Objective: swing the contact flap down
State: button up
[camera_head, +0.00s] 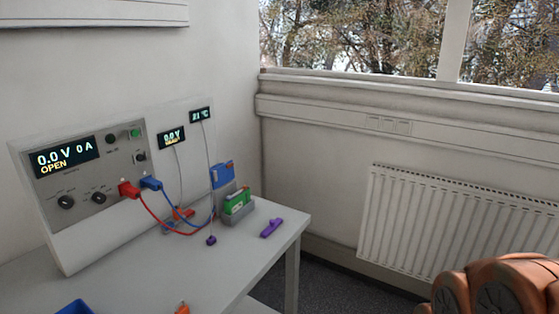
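The contact flap (222,175) looks like the blue plate standing upright at the back of a grey holder (239,217) on the table. It is raised. A green block (238,203), probably the battery, sits in the holder in front of the flap. Red and blue leads (188,231) run from the power unit toward the holder; their far ends are too small to tell. My gripper is not in view; only orange links of my arm show at the lower right, well away from the holder.
The power unit (84,178) stands at the left, reading 0.0 V, 0 A and OPEN. A purple piece (271,228) lies right of the holder near the table's edge. A blue tray (75,307) is cut off at the bottom.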

aim_at(221, 174)
jog(key=z, duration=0.65)
jog(key=i, duration=3.15)
jog(key=u, duration=3.6)
